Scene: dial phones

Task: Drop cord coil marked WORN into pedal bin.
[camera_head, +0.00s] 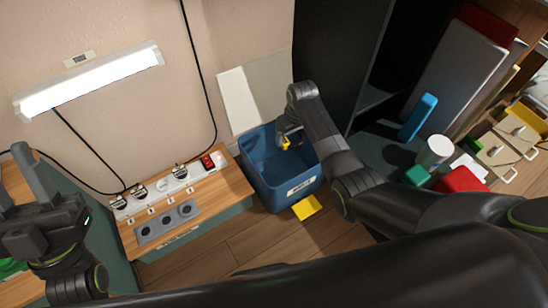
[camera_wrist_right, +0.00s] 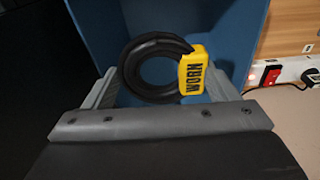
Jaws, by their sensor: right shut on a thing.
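The cord coil (camera_wrist_right: 150,68) is a black ring with a yellow tag (camera_wrist_right: 194,72) reading WORN, seen close in the right wrist view. My right gripper (camera_head: 287,140) is shut on the coil, and the yellow tag shows at its tip in the head view. The pedal bin (camera_head: 268,172) is blue, with its pale lid (camera_head: 254,92) raised against the wall and a yellow pedal (camera_head: 306,207) at its foot. The gripper holds the coil over the bin's opening, and blue bin wall fills the wrist view behind it. My left gripper (camera_head: 20,190) is open and empty at the left edge.
A power strip (camera_head: 165,185) with several plugs and a red switch stands on a wooden bench left of the bin. A grey socket block (camera_head: 167,222) is in front of it. Shelves with a blue item (camera_head: 418,117) and a white cylinder (camera_head: 436,151) are at right.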

